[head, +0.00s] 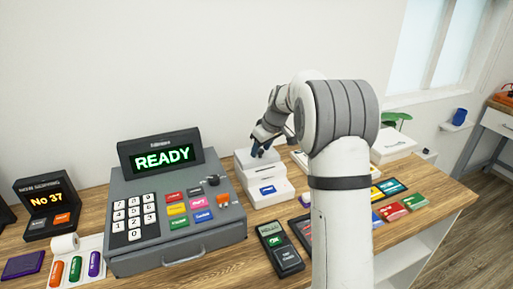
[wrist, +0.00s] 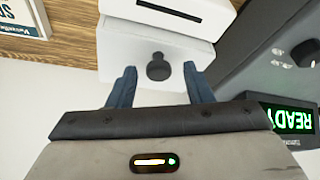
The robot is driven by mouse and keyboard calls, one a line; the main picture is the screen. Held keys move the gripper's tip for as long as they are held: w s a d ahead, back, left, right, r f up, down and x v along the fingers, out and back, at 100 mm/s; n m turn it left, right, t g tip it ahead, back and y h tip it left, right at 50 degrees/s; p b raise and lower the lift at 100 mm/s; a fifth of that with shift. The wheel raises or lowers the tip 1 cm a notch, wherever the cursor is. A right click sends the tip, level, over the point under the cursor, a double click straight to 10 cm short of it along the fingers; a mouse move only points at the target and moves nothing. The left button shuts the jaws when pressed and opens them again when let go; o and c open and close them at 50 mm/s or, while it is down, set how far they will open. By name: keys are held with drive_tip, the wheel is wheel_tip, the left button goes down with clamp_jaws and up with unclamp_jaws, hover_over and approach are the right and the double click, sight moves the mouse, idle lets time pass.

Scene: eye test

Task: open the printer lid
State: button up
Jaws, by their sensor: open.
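The white printer (head: 264,192) stands on the wooden counter right of the cash register, with a blue label low on its front. Its lid (head: 243,157) is the raised top part and looks shut. In the wrist view the lid (wrist: 120,52) carries a round black knob (wrist: 157,67). My gripper (head: 260,149) is over the lid, pointing down. In the wrist view my gripper (wrist: 159,72) is open, with one blue finger on each side of the knob and a gap to both. I cannot tell the fingertips' exact height beside the knob.
The grey register (head: 180,240) with a READY screen stands close left of the printer. A card terminal (head: 280,250) lies in front. My arm hides part of the counter at right. Another white box (head: 392,147) stands at the far right.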

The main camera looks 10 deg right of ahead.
drive_tip(key=shift+c, duration=0.3)
clamp_jaws()
